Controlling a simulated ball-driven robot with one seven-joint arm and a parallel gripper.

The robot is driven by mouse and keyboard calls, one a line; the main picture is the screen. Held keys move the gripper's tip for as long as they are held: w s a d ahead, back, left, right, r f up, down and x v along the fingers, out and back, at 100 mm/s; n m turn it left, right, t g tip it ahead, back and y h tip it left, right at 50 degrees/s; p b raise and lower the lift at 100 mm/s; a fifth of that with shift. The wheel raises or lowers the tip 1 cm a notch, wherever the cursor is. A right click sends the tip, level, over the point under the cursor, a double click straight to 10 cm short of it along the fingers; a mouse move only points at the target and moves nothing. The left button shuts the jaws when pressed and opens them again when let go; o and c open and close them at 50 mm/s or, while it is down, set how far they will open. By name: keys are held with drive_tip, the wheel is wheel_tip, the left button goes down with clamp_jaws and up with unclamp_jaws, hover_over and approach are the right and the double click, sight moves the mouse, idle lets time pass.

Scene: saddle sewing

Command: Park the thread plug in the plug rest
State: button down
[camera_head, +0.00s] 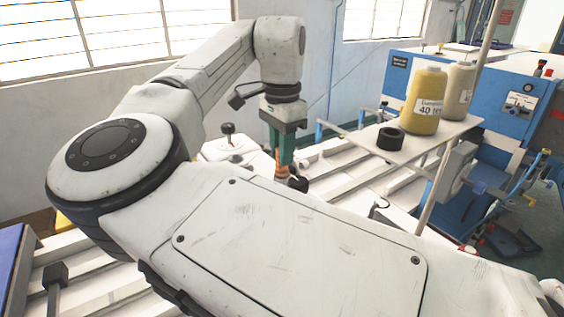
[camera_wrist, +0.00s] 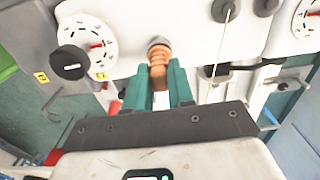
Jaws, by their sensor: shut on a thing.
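My gripper (camera_head: 281,152) has green fingers and points down over the sewing machine in the head view. It is shut on an orange-brown ribbed plug, the thread plug (camera_head: 284,160). In the wrist view the plug (camera_wrist: 158,62) sits between the two fingers of my gripper (camera_wrist: 158,73), with a grey rounded end beyond the fingertips, in front of a white machine panel. I cannot tell whether that end touches the panel. I cannot make out the plug rest for certain in either view.
The white panel (camera_wrist: 125,20) carries dials, a black knob (camera_wrist: 70,62) and a thin upright rod. My arm hides much of the foreground.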

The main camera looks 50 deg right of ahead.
drive_tip(key=shift+r+p, duration=1.55)
drive_tip(key=shift+p, duration=0.2)
wheel_tip(320, 180, up, 2)
drive_tip(key=shift+r+p, duration=0.15)
drive_tip(key=shift+p, duration=1)
drive_tip(key=shift+r, duration=0.75)
